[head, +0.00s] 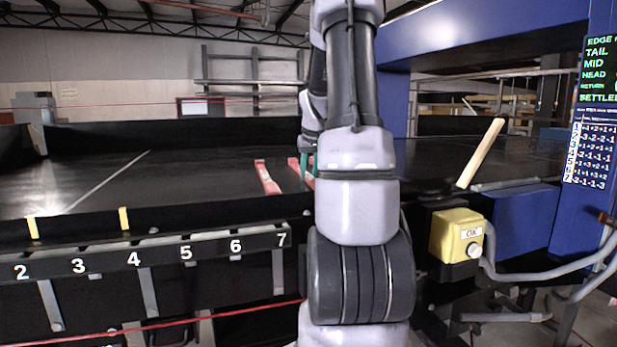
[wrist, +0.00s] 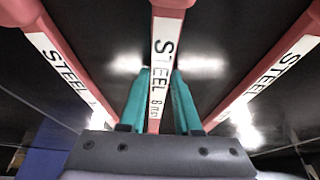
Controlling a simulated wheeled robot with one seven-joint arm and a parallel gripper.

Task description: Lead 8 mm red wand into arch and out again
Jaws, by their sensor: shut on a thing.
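In the wrist view my gripper (wrist: 160,75) has teal fingers on both sides of the middle red wand (wrist: 164,40), shut on it. Its white label reads "STEEL 8 m…", the end hidden. A second red wand (wrist: 62,62) lies to the left and a third red wand (wrist: 270,78) to the right, both labelled STEEL. In the head view a red wand (head: 268,178) lies on the dark belt, and another red wand (head: 294,167) shows beside a teal finger. My arm hides most of the gripper there. The blue arch (head: 480,32) spans the belt at right.
The dark belt (head: 200,165) is clear at left. A pale stick (head: 482,152) leans at the arch's near side. A yellow button box (head: 457,236) stands at the front right. A numbered rail (head: 160,256) runs along the front. A display panel (head: 598,70) is at far right.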

